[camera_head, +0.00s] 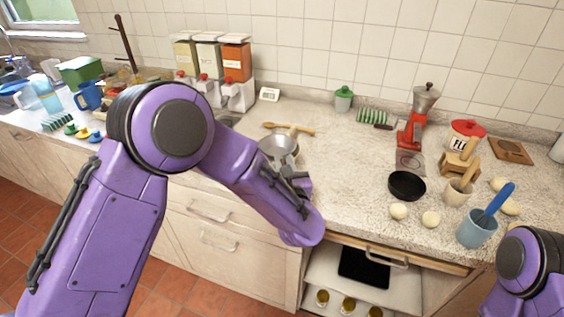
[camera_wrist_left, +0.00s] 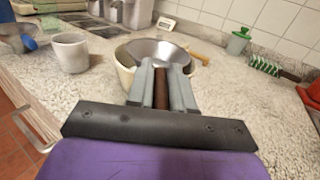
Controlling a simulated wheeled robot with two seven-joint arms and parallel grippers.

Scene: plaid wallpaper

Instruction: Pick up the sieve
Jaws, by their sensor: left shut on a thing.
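The sieve (camera_head: 279,147) is a round metal bowl shape on the counter, partly hidden by my left arm in the head view. In the left wrist view the sieve (camera_wrist_left: 158,48) sits over a cream bowl (camera_wrist_left: 123,57), inside or on its rim. My left gripper (camera_wrist_left: 161,75) is shut on the sieve's brown handle, which shows between its fingers. In the head view my left gripper (camera_head: 288,172) is at the sieve's near side. The right arm shows at the lower right, but its gripper is out of the picture.
A wooden spoon (camera_head: 289,129) lies behind the sieve. A grey cup (camera_wrist_left: 69,52) stands to its left in the wrist view. A black pan (camera_head: 407,186), a red grinder (camera_head: 413,130) and a blue cup (camera_head: 477,229) stand to the right. The counter between sieve and pan is clear.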

